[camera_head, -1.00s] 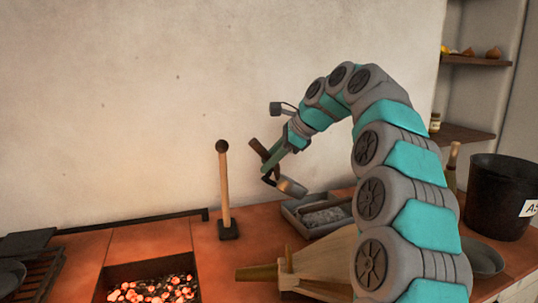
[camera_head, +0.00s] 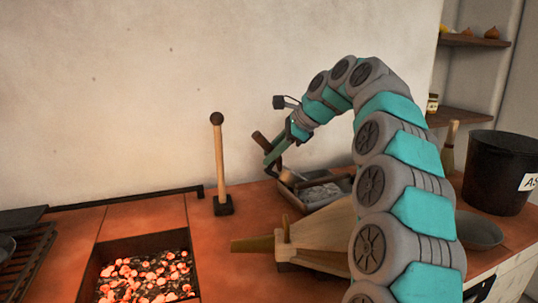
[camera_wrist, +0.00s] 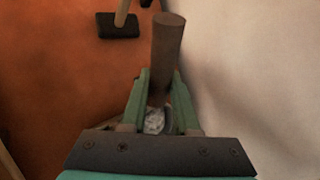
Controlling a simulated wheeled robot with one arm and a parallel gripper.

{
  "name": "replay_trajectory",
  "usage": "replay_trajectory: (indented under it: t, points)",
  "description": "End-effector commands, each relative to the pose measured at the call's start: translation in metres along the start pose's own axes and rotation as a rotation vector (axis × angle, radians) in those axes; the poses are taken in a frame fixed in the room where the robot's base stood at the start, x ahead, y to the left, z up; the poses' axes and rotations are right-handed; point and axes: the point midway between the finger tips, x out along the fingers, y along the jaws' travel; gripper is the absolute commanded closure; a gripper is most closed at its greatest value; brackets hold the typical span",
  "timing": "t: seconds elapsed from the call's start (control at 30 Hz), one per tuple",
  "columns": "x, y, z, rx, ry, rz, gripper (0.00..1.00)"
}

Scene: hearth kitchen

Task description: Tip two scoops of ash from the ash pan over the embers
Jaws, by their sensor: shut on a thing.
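My gripper (camera_head: 274,163) is shut on the scoop, whose dark brown handle (camera_head: 261,139) sticks up past the fingers. The scoop's head is low at the left end of the grey ash pan (camera_head: 308,206); I cannot tell whether it touches the ash. Pale grey ash (camera_head: 322,193) lies in the pan. In the wrist view the scoop handle (camera_wrist: 167,50) rises between the green fingers (camera_wrist: 160,100), with a pale patch below it. The glowing embers (camera_head: 150,276) lie in a sunken firebox at the lower left.
A wooden post with a dark ball top (camera_head: 219,160) stands between embers and pan. Wooden bellows (camera_head: 315,236) lie in front of the pan. A black ash bucket (camera_head: 500,175) and a grey bowl (camera_head: 478,231) are at right. A grate (camera_head: 25,255) is at far left.

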Motion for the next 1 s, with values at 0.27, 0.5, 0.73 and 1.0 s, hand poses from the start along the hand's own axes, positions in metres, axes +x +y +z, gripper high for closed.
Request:
replay_trajectory:
  t: [0.27,0.5,0.73,1.0]
  points:
    - [-0.010,-0.009,-0.013,0.001,0.000,-0.001,1.00]
    - [-0.016,-0.015,-0.026,0.002,-0.001,-0.002,1.00]
    - [-0.020,-0.020,-0.038,0.001,-0.001,-0.003,1.00]
    - [-0.022,-0.024,-0.047,0.001,0.000,-0.002,1.00]
